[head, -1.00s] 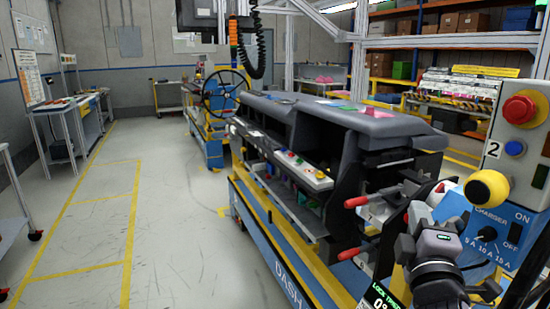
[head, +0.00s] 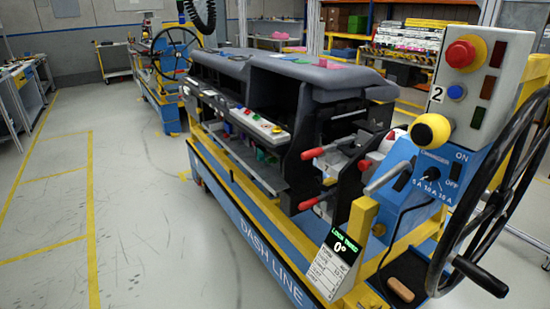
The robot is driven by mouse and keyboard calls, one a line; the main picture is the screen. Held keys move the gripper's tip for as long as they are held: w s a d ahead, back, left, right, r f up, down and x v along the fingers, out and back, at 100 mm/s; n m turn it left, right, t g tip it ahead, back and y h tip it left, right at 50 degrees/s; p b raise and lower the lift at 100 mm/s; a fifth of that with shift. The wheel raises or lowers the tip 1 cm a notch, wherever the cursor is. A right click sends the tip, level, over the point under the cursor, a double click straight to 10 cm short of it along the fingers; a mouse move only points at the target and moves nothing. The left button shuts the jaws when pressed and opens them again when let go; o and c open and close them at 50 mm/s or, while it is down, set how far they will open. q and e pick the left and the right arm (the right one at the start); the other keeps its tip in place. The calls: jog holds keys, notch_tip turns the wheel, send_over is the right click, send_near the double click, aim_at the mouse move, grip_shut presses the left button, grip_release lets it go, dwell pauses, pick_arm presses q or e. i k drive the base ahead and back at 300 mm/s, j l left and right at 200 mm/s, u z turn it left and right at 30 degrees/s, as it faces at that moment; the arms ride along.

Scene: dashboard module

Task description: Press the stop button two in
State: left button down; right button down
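The stop button (head: 461,54) is a red mushroom head on a yellow ring. It sits at the top of a grey control box (head: 475,82) at the upper right of the head view. A black "2" label is on the box's left edge. A blue button (head: 456,92) lies below the red one. The red head stands out from its ring; I cannot tell how far in it is. Neither of my grippers shows in the head view now, and nothing covers the button.
A large black handwheel (head: 512,170) stands at the right. The dashboard module (head: 290,75) fills the middle. The floor (head: 145,215) at left is clear.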

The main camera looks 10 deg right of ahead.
aim_at(458, 54)
jog(key=z, duration=1.35)
